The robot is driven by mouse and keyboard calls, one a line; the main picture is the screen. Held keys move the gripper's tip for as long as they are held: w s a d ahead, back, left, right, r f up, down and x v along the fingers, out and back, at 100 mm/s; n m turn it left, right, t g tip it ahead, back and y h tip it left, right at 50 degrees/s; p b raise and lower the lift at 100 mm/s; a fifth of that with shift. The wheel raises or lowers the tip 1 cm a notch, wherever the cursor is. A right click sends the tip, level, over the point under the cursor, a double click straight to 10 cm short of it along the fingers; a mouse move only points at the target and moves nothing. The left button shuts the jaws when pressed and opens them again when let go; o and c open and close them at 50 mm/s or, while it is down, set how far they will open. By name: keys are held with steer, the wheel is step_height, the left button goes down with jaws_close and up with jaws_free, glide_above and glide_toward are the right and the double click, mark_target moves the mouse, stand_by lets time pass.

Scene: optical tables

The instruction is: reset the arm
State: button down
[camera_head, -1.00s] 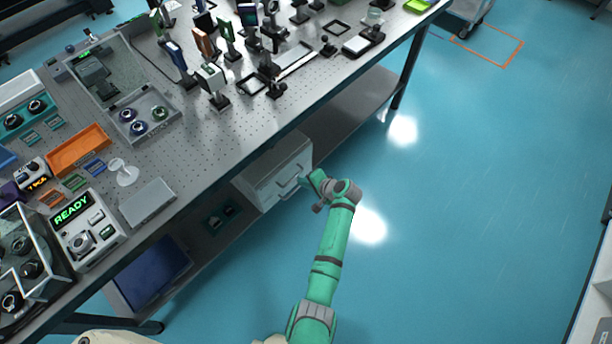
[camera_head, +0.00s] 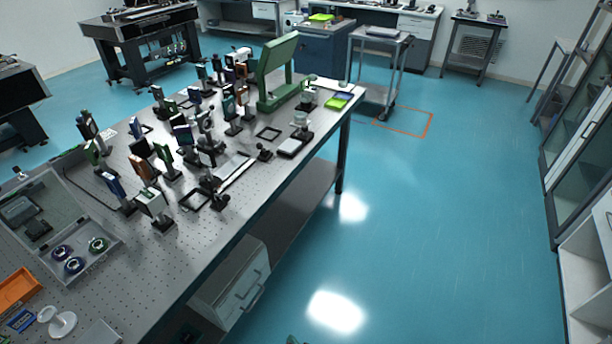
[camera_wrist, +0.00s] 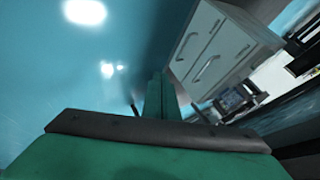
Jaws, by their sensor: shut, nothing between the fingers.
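My gripper (camera_wrist: 158,78) shows in the wrist view as a green shape reaching out from the dark-edged green wrist housing. Its fingers are together with nothing between them. It is over the blue floor, beside the grey drawer unit (camera_wrist: 214,45) under the table, and appears apart from it. In the head view only a sliver of green from my arm shows at the bottom edge; the gripper itself is out of that view.
The perforated optical table (camera_head: 135,255) is crowded with mounted optics. The drawer unit (camera_head: 232,290) stands on its lower shelf. A cart (camera_head: 378,70) stands beyond the table, and white shelving (camera_head: 590,260) at right. The blue floor between is clear.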

steer(key=s+d+r+n+t+h, duration=0.1)
steer(key=s+d+r+t, duration=0.1)
steer(key=s+r, duration=0.45)
steer(key=s+d+r+n+t+h, duration=0.1)
steer(key=s+d+r+h, duration=0.15)
steer(key=s, duration=0.65)
steer(key=s+r+n+t, duration=0.1)
steer(key=s+r, duration=0.4)
steer(key=r, duration=0.6)
steer(key=s+r+n+t, duration=0.2)
steer(key=s+r, duration=0.4)
steer(key=r, duration=0.6)
steer(key=shift+r+t, duration=0.2)
steer(key=shift+t, duration=0.5)
